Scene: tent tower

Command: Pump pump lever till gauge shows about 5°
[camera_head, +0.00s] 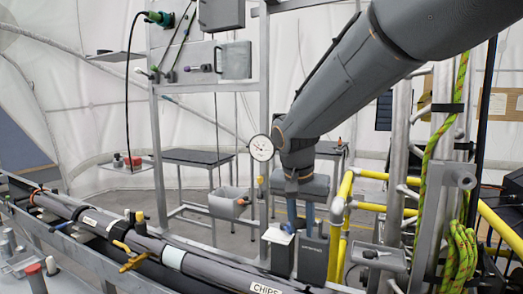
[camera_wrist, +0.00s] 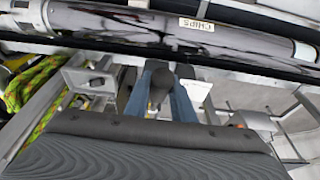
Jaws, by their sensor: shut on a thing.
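The round white gauge (camera_head: 261,148) is on a metal post in the head view, left of my arm. Its needle is too small to read. My gripper (camera_head: 301,226) points down at the middle of the head view, with its two blue fingers low by grey box-shaped parts. In the wrist view, my gripper (camera_wrist: 160,98) is shut on a dark grey, rounded handle, which appears to be the pump lever (camera_wrist: 158,82). The lever's lower part and pivot are hidden. In the head view my fingers and wrist hide most of it.
A long grey pipe labelled CHIPS (camera_head: 200,262) runs along the front. Yellow rails (camera_head: 375,208) and a metal post with green rope (camera_head: 455,250) stand close on the right. A grey bin (camera_head: 228,203) and dark-topped tables (camera_head: 197,157) are behind.

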